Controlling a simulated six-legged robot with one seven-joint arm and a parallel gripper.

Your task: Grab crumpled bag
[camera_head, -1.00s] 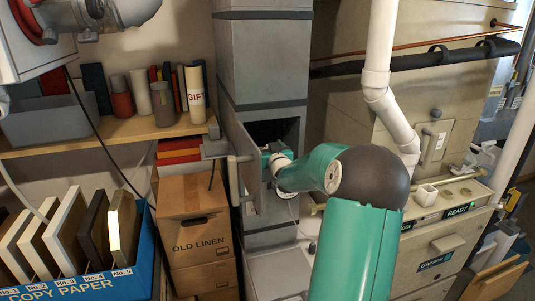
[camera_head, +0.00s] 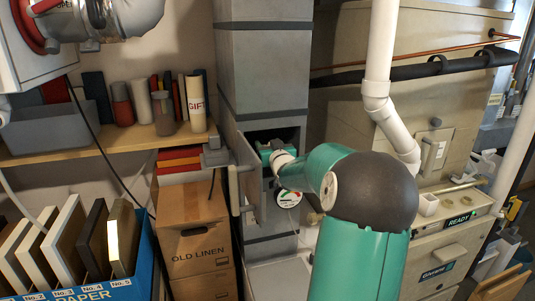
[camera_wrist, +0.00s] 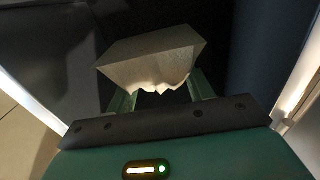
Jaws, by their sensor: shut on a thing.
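In the wrist view, a pale grey-beige piece with a ragged lower edge, apparently the crumpled bag (camera_wrist: 152,60), sits between the two greenish fingers of my gripper (camera_wrist: 160,98). The fingers are shut on it. Darkness surrounds it. In the head view, my gripper (camera_head: 270,150) reaches into a dark opening in the grey square duct (camera_head: 262,70). The opening's door (camera_head: 244,175) stands open on the left. The bag is hidden from the head view by my gripper and the duct.
Left are "OLD LINEN" boxes (camera_head: 198,230) and a wooden shelf (camera_head: 120,140) with jars and books. A white pipe (camera_head: 382,60) and the beige furnace cabinet (camera_head: 345,115) stand to the right.

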